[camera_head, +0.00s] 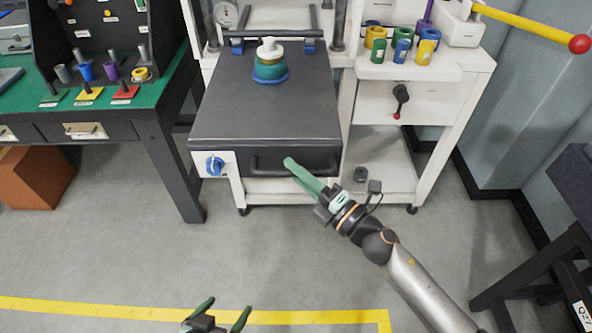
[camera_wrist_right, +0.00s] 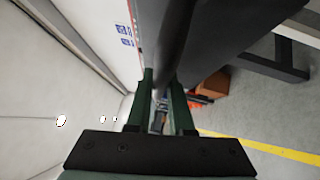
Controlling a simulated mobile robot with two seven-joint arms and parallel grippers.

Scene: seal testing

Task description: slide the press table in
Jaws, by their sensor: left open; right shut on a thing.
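The press table (camera_head: 235,110) is a dark grey slab pulled out toward me from the white press frame. Its front bar handle (camera_head: 268,166) runs across the front face. My right gripper (camera_head: 290,164) is shut on the right part of this handle. In the right wrist view the dark handle bar (camera_wrist_right: 172,50) passes between my green fingers (camera_wrist_right: 163,85). A teal and blue seal fixture with a white top (camera_head: 270,62) stands upright on the rear of the table. My left gripper (camera_head: 223,305) is open and empty at the bottom edge, over the floor, away from the table.
A blue knob (camera_head: 214,165) sits left of the handle. A green-topped bench (camera_head: 165,85) stands to the left. A white cabinet (camera_head: 430,105) with coloured cylinders is to the right. The floor in front is clear, with a yellow line (camera_head: 130,310).

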